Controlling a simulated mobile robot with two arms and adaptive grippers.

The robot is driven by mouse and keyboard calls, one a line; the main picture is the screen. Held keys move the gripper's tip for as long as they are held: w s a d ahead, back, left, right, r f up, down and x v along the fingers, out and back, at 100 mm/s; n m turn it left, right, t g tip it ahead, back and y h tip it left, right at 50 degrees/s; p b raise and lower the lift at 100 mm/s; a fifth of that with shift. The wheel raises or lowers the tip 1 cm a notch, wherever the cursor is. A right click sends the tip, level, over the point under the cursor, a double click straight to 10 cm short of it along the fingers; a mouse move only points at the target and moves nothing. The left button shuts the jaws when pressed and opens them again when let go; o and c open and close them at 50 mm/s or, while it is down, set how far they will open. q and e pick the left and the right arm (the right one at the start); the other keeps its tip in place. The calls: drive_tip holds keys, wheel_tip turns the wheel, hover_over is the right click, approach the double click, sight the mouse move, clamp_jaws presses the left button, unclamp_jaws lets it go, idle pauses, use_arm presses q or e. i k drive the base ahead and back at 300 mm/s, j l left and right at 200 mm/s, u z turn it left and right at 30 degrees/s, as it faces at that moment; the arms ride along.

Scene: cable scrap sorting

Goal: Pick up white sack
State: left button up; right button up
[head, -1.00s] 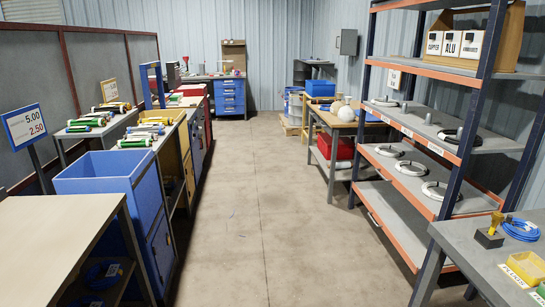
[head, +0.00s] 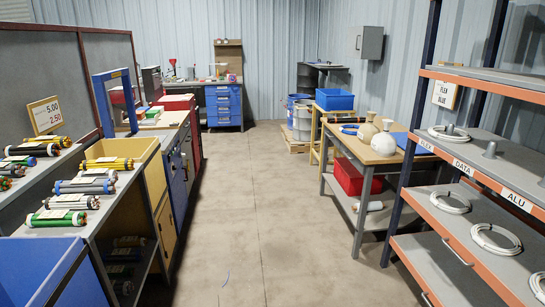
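Two small tied sacks stand upright on the wooden-topped workbench (head: 352,147) right of the aisle. The nearer, paler one looks like the white sack (head: 384,144). The tan sack (head: 368,131) stands just behind it to the left, and the two overlap in the view. Neither of my grippers is in the head view, so nothing shows of their state.
A red bin (head: 352,177) and a white roll (head: 368,206) sit on the bench's lower shelf. An orange-edged rack (head: 470,165) with cable coils stands at the near right. A blue bin (head: 52,275) and counters line the left.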

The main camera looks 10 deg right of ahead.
sight(383, 144)
drive_tip(key=i, duration=1.25)
drive_tip(key=i+j+z, duration=0.15)
drive_tip(key=i, duration=1.05)
